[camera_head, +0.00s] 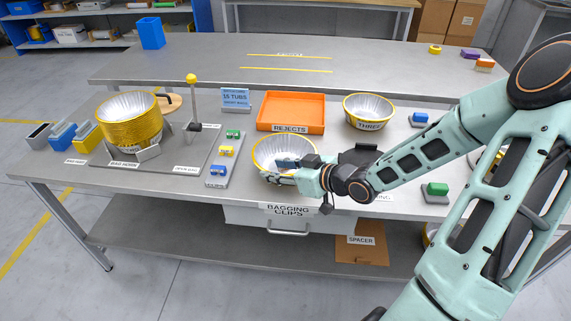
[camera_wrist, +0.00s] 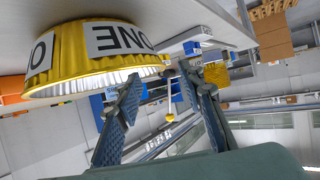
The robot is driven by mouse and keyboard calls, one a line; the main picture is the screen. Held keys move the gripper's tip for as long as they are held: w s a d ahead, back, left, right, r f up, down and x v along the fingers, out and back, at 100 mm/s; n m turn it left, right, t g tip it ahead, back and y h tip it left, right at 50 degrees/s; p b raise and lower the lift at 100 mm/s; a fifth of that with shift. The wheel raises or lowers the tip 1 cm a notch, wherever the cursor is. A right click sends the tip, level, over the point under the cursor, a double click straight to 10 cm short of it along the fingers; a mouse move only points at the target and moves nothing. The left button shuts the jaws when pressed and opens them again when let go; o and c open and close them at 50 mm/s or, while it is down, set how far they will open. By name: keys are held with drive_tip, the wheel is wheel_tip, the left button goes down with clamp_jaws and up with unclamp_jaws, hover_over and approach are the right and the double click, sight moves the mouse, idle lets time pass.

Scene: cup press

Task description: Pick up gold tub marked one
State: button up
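The gold tub marked ONE (camera_head: 268,171) stands upright on the table, left of my gripper (camera_head: 292,163) in the head view. It has a silver inside and a gold rim. In the wrist view the tub (camera_wrist: 75,72) appears upside down at upper left, its white label reading ONE. There my gripper (camera_wrist: 160,72) has its two blue-grey fingers spread apart with nothing between them. The left finger overlaps the tub's rim in the picture; I cannot tell if they touch.
A gold tub marked THREE (camera_head: 368,110) stands behind to the right. An orange rejects tray (camera_head: 291,112) lies behind the tub. A stack of gold tubs (camera_head: 129,125) stands at left. Small coloured blocks sit on a grey strip (camera_head: 222,160). A drawer marked BAGGING CLIPS (camera_head: 270,218) is below the front edge.

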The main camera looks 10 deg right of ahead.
sight(267, 168)
drive_tip(key=b+x, duration=0.1)
drive_tip(key=x, duration=0.4)
drive_tip(key=shift+w+f+b, duration=0.25)
drive_tip(key=shift+w+b, duration=0.1)
drive_tip(key=shift+b, duration=0.05)
drive_tip(key=shift+c, duration=0.2)
drive_tip(key=c, duration=0.9)
